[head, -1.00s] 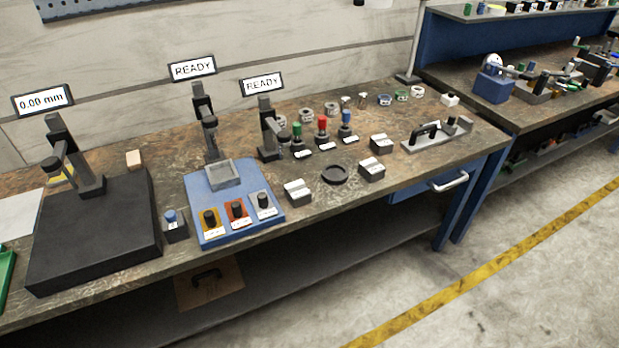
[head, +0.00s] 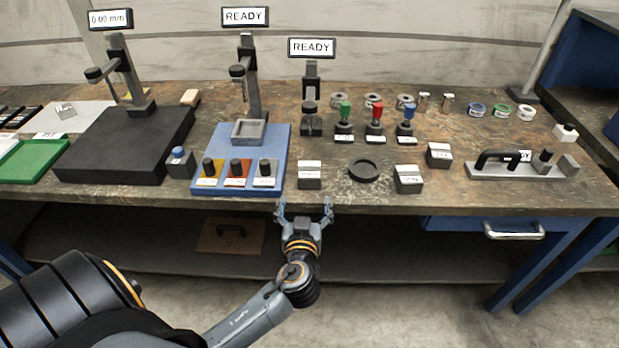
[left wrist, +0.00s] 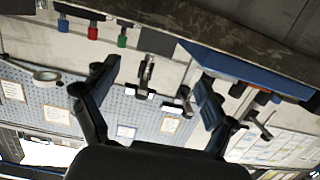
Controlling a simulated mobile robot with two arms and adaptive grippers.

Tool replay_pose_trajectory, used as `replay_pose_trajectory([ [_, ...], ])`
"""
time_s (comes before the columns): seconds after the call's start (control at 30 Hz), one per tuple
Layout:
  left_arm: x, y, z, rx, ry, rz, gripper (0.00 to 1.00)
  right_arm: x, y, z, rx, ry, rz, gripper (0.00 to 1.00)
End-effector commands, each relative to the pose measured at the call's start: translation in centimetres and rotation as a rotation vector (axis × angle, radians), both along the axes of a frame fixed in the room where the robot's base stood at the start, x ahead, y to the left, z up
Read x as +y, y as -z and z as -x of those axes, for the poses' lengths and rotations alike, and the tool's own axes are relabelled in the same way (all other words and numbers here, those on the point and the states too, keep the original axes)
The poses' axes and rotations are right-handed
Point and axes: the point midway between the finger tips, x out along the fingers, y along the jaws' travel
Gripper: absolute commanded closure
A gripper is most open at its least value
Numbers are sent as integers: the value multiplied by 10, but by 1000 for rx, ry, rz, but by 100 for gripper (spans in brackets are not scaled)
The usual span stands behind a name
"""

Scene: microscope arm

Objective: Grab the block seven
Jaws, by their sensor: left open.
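Three small grey blocks with white labelled tops stand on the workbench: one block (head: 309,175) near the front edge, a second block (head: 408,180) right of the black ring, and a third block (head: 438,155) behind it. Their label text is too small to read, so I cannot tell which is block seven. My left gripper (head: 304,207) is open and empty in front of the bench edge, just below the first block in the picture. It also shows in the left wrist view (left wrist: 158,75), fingers spread with nothing between them. My right gripper is not in view.
The blue tray base (head: 212,154) with three knobbed pieces lies left of the first block. A black round ring (head: 364,170) sits right of it. Red, green and blue-handled stamps stand behind. A black platform (head: 120,150) fills the left; a handled fixture (head: 515,170) lies right.

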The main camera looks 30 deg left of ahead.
Motion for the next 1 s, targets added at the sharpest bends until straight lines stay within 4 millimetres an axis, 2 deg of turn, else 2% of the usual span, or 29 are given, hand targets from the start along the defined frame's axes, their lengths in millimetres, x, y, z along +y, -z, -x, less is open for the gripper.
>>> replay_pose_trajectory([
  [0.13,16,1,-27,0,1,-4,15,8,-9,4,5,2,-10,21],
  [0.3,31,7,-52,3,1,-3,15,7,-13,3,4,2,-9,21],
  [0.57,40,9,-69,4,2,-1,15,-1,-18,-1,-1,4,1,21],
  [0.83,56,11,-102,5,1,-3,15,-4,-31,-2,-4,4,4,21],
  [1.0,60,15,-110,5,3,-1,15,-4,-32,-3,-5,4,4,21],
])
